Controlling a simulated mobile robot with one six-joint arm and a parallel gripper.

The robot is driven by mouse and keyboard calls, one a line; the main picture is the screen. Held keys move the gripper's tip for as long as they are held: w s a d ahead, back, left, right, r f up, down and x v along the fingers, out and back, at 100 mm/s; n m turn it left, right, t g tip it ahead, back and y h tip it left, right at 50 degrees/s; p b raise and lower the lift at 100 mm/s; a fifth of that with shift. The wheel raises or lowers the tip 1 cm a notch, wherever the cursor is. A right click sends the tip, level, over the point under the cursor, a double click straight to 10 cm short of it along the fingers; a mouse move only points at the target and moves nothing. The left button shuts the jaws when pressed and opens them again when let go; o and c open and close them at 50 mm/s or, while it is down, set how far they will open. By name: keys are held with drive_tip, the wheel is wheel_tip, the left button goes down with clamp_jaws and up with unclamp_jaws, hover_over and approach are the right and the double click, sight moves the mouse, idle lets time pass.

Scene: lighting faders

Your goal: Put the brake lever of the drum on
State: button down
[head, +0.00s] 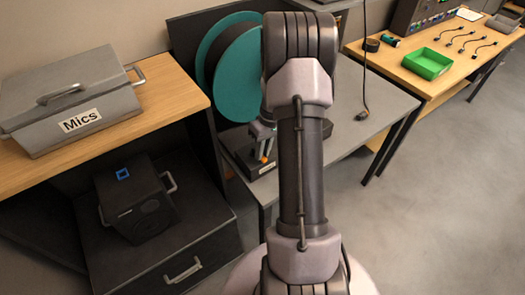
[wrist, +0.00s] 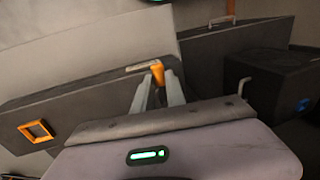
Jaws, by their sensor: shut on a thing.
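The drum (head: 237,72) is a large teal reel standing on the grey table, partly hidden behind my arm. Its brake lever shows as a small orange piece (head: 265,157) low in front of the drum; the wrist view shows its orange end (wrist: 157,73) between my fingertips. My gripper (wrist: 157,84) is shut on this orange end. In the head view my gripper (head: 263,140) is partly hidden by my arm. The dark base (wrist: 85,100) beside the lever bears a pale label strip and an orange square outline (wrist: 37,130).
A grey case marked Mics (head: 75,105) sits on the wooden shelf at left, with a black box (head: 135,200) below. A green tray (head: 428,64) and several short cables lie on the right bench. A cable hangs over the grey table. Open floor lies at right.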

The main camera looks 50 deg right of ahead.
drive_tip(key=c, duration=1.4)
unclamp_jaws()
drive_tip(key=shift+o, duration=0.2)
drive_tip(key=d+r+p, duration=0.3)
drive_tip(key=r+p, duration=0.2)
drive_tip(key=r, duration=1.2)
drive_tip(key=shift+s+d+p, duration=0.15)
drive_tip(key=shift+s+p, duration=0.15)
drive_tip(key=shift+s, duration=0.1)
